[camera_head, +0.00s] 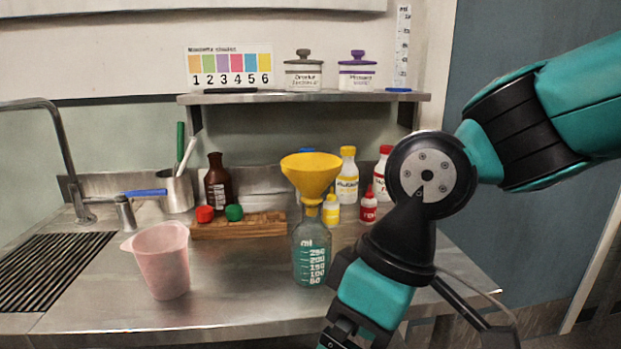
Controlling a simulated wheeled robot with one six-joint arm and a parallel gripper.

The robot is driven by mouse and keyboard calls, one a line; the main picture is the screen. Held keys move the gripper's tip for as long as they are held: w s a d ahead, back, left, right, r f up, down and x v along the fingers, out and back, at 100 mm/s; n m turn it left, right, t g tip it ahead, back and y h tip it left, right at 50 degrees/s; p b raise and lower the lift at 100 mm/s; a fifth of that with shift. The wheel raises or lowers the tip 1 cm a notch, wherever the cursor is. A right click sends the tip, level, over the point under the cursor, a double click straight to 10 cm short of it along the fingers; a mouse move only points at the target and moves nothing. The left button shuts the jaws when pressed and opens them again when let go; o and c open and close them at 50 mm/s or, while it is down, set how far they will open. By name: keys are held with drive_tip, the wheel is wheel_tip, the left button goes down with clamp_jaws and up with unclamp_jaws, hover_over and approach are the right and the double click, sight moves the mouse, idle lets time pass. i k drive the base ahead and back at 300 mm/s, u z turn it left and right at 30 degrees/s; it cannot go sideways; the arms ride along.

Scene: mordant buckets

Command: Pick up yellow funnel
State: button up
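The yellow funnel (311,173) sits upright in the neck of a clear graduated bottle (312,252) at the middle of the steel counter. Its wide mouth faces up and its stem goes down into the bottle. My gripper (338,341) is at the bottom edge of the head view, below and a little right of the bottle. Only its upper part shows and its fingertips are cut off by the frame, so I cannot tell whether it is open or shut. It appears apart from the funnel.
A pink beaker (162,260) stands left of the bottle. Behind are a wooden rack (240,228) with red and green caps, a brown bottle (217,182), and several white, yellow and red bottles. A shelf (300,98) runs above. The counter (240,290) between beaker and bottle is clear.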

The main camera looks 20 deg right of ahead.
sight(312, 173)
drive_tip(key=z, duration=2.05)
drive_tip(key=k, duration=0.65)
drive_tip(key=u, duration=2.1)
